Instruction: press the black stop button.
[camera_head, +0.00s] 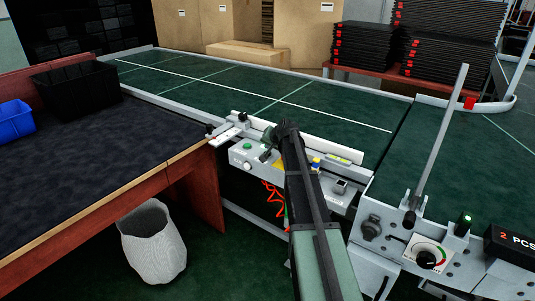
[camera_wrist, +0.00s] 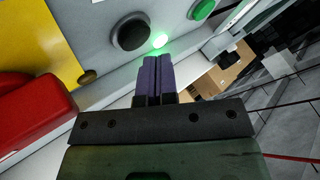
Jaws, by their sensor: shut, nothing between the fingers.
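The black stop button (camera_wrist: 129,32) shows in the wrist view as a round black cap in a dark ring on a pale grey panel. A green button (camera_wrist: 202,8) and a small lit green lamp (camera_wrist: 160,40) are to its right. My gripper (camera_wrist: 152,60) is shut and empty, its purple fingers side by side. In the picture its tips lie just below and right of the black button, near the lamp. I cannot tell whether they touch the panel. In the head view my gripper (camera_head: 268,142) is by the control panel (camera_head: 241,158), small and partly hidden by my arm.
A red part (camera_wrist: 35,115) and a yellow plate (camera_wrist: 38,40) are at the left of the wrist view. The green conveyor (camera_head: 220,82) runs behind the panel. A dark-topped table (camera_head: 90,150) stands left, with a white bin (camera_head: 152,242) below. A metal post (camera_head: 440,140) rises at right.

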